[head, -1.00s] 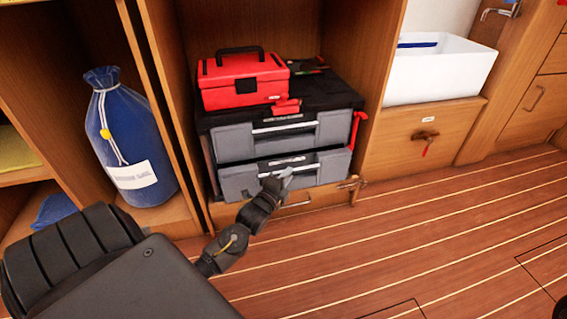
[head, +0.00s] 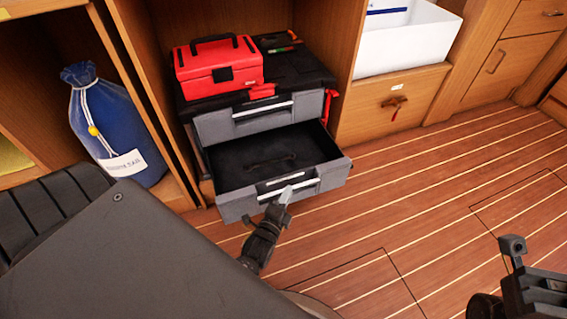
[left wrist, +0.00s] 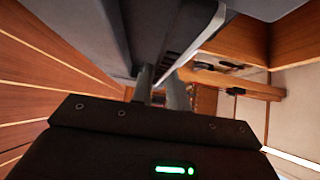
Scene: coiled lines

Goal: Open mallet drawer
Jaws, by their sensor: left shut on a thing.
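The grey lower drawer (head: 330,180) of the tool chest is pulled well out, showing its dark inside. A dark curved thing (head: 270,162) lies in it; I cannot tell what it is. My left gripper (head: 284,197) is shut on the pale drawer handle (head: 300,188) at the drawer's front. In the left wrist view its two fingers (left wrist: 160,88) reach to the handle strip (left wrist: 196,40), and their tips are partly hidden. My right gripper (head: 515,260) shows only in part at the lower right, away from the chest; its jaw state is unclear.
The upper drawer (head: 225,128) is closed. A red toolbox (head: 215,74) sits on top of the chest. A blue sail bag (head: 115,130) stands in the left compartment. A wooden drawer with a key (head: 394,101) is to the right. The plank floor (head: 420,200) in front is clear.

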